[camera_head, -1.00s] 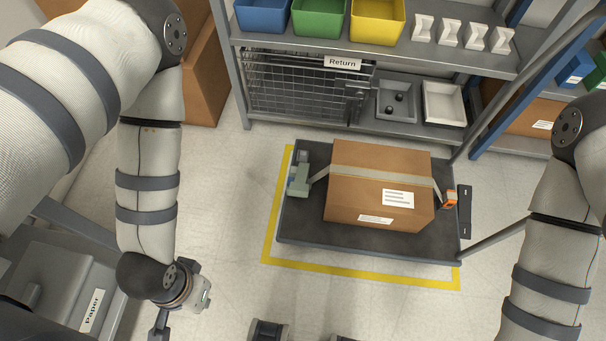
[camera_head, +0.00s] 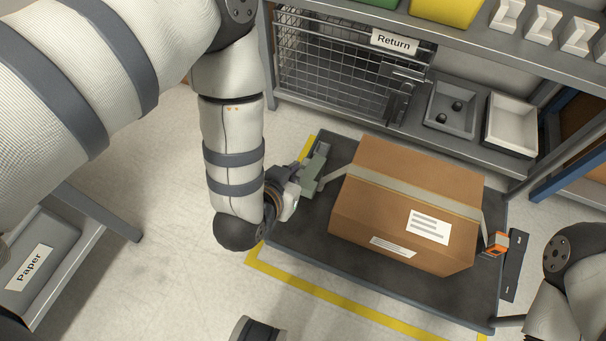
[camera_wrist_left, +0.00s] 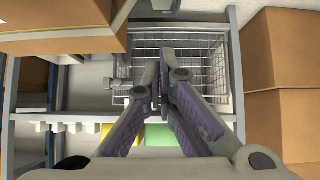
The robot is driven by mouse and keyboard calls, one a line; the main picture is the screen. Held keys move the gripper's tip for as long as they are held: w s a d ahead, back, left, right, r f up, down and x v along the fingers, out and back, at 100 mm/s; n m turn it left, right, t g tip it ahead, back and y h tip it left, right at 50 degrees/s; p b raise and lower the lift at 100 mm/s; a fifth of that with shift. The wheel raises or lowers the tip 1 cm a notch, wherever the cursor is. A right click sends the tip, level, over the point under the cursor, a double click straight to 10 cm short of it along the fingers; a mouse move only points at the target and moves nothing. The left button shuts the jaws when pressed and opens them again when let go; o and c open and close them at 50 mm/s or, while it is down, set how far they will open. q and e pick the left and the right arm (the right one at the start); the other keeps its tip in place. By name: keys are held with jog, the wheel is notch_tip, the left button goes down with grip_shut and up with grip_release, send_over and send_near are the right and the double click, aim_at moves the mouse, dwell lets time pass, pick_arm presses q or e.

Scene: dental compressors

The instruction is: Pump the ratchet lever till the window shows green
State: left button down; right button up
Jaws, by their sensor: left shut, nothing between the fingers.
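A grey-green ratchet (camera_head: 314,166) sits at the left end of a strap (camera_head: 415,188) that runs over a cardboard box (camera_head: 395,225). My left gripper (camera_head: 290,190) is close beside the ratchet in the head view; its fingertips are hard to make out there, and I cannot tell whether it touches. In the left wrist view its fingers (camera_wrist_left: 162,82) are shut with nothing between them. An orange fitting (camera_head: 496,243) is at the strap's right end. I cannot make out a green window. My right gripper is out of view.
The box stands on a dark platform (camera_head: 300,235) inside yellow floor tape (camera_head: 320,295). Behind it is a shelf with a wire cage (camera_head: 325,60) labelled Return and two trays (camera_head: 510,125). A grey Paper bin (camera_head: 60,245) is at the left.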

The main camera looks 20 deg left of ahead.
pick_arm(q)
jog(key=b, duration=0.4)
send_over(304, 184)
jog(key=w, duration=0.1)
notch_tip(304, 184, down, 6)
jog(key=shift+f, duration=0.1)
jog(key=f+b, duration=0.1)
jog(key=f, duration=0.2)
jog(key=shift+s+f, duration=0.1)
jog(key=shift+s, duration=0.1)
jog(key=shift+s+f, duration=0.2)
jog(key=shift+f, duration=0.1)
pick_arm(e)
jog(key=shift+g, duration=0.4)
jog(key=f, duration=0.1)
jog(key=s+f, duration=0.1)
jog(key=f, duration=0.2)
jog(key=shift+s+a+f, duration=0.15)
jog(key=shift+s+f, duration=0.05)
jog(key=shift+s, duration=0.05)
